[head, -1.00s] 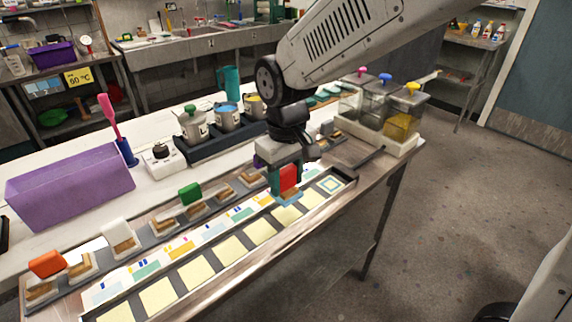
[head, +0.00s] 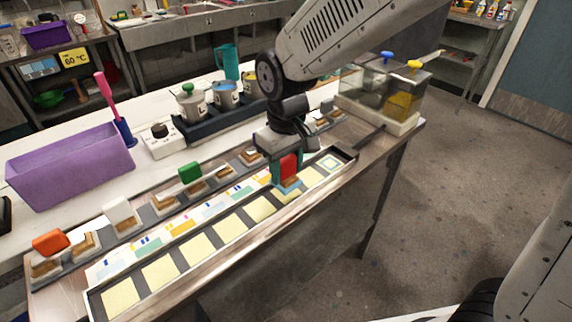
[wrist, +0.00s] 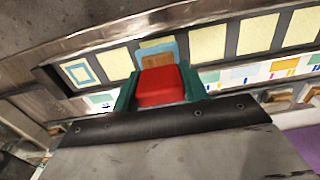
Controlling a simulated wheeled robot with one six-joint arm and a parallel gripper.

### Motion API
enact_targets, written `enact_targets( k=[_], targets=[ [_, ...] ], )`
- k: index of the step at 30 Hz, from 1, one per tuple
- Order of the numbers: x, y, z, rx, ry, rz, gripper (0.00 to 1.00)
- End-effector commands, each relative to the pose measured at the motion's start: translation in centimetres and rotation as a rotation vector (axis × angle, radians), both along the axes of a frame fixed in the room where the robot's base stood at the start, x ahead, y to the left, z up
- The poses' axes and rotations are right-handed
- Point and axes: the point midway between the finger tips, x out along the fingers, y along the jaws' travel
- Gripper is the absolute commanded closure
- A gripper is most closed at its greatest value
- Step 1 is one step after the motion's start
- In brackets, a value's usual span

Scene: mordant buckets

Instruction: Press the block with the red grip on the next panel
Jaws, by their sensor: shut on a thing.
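My gripper (head: 287,172) is shut on the block with the red grip (head: 290,166). The red grip also shows between the jaws in the wrist view (wrist: 160,86). The block's wooden, blue-edged base (head: 287,185) faces down over the row of cream panels. At the right end, one panel (head: 331,163) bears a blue square outline; it also shows in the wrist view (wrist: 81,73). A plain panel (wrist: 118,63) lies beside it. The block partly covers the panel after that (wrist: 155,44). I cannot tell whether the block touches it.
Several plain panels (head: 198,248) run left in the tray. Blocks with green (head: 190,174), white (head: 117,210) and orange (head: 50,241) grips stand in the row behind. A purple bin (head: 70,172), pots (head: 226,96) and a clear container (head: 375,92) stand farther back.

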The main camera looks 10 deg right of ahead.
Motion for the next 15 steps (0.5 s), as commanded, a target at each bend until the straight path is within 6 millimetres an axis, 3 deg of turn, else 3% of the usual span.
enact_targets(
  k=[15],
  targets=[
    [0.02,0.02,-0.5,0.0,0.0,0.0,0.86]
  ],
)
